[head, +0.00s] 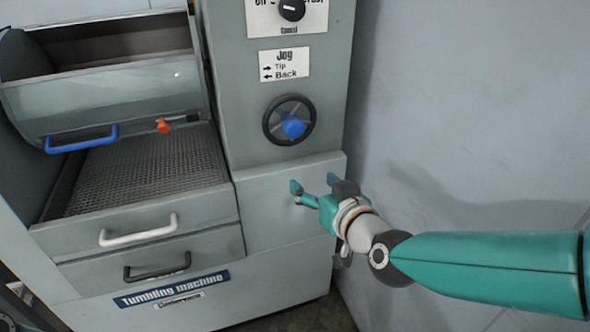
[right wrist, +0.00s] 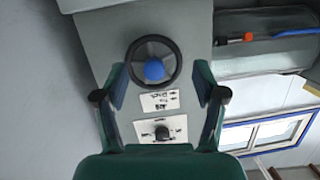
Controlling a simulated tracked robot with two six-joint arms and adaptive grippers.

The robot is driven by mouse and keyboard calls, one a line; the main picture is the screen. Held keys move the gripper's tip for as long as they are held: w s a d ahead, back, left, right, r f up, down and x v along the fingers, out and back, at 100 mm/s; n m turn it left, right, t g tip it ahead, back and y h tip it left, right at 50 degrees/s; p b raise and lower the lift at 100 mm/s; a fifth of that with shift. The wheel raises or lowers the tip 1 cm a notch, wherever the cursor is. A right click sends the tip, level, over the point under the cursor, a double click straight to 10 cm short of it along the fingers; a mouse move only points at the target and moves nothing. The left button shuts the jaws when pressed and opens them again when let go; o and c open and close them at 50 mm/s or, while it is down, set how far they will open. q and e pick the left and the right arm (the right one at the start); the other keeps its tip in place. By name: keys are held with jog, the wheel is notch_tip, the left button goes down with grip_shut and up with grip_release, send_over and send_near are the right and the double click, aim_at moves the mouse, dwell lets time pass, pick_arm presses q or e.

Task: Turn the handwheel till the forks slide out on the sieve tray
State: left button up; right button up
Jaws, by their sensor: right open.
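The sieve tray (head: 150,170) is a mesh surface under the drum at the left. I see no forks on it. My left gripper is not in view.
A drum (head: 110,95) with a blue handle (head: 82,139) hangs above the tray, beside an orange piece (head: 163,126). Below are drawers with a white handle (head: 138,231) and a black handle (head: 157,266). A speed dial (head: 292,9) sits above the handwheel. A plain wall stands right.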

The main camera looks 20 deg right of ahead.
aim_at(297, 133)
notch_tip(297, 133, up, 4)
jog(key=s+d+t+b, duration=0.2)
jog(key=t+b, duration=0.1)
jog(key=b, duration=0.1)
pick_arm(q)
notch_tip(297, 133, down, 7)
jog(key=shift+b, duration=0.3)
pick_arm(e)
jog(key=shift+h, duration=0.3)
jog(key=w, duration=0.5)
jog(key=w+a, duration=0.1)
jog(key=w, duration=1)
jog(key=shift+w+a, duration=0.2)
jog(key=shift+c, duration=0.3)
jog(key=c, duration=1)
jog(key=shift+a, duration=0.15)
jog(key=shift+c, duration=0.4)
jog(key=shift+f, duration=0.1)
